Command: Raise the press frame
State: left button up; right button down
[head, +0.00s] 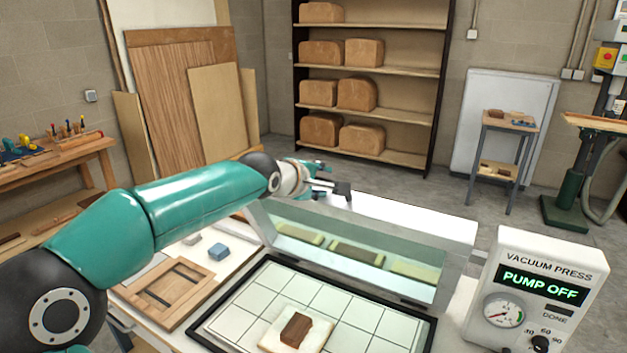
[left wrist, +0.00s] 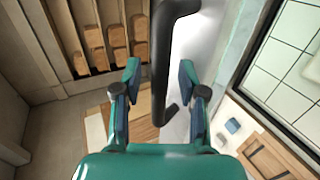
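The press frame (head: 456,240) stands tilted up along the back edge of the press bed (head: 222,326), its pale see-through sheet facing me. A black handle (head: 343,188) is at its upper left; in the left wrist view the handle (left wrist: 161,85) runs between my fingers. My left gripper (head: 322,178) is at this handle. Its fingers (left wrist: 160,82) are apart on either side of the handle, with a gap showing on both sides. I cannot tell how deep the handle sits between them. My right gripper is not in view.
A brown block (head: 296,328) lies on a pale piece on the gridded bed. The vacuum press box (head: 540,275) at right reads PUMP OFF. A wooden frame panel (head: 165,290) and a blue-grey block (head: 218,252) lie left of the bed. Shelves (head: 385,67) stand behind.

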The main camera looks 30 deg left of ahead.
pick_arm(q)
jog(key=shift+s, duration=0.1)
jog(key=v, duration=1.1)
jog(key=shift+s+r, duration=0.2)
jog(key=shift+s, duration=0.15)
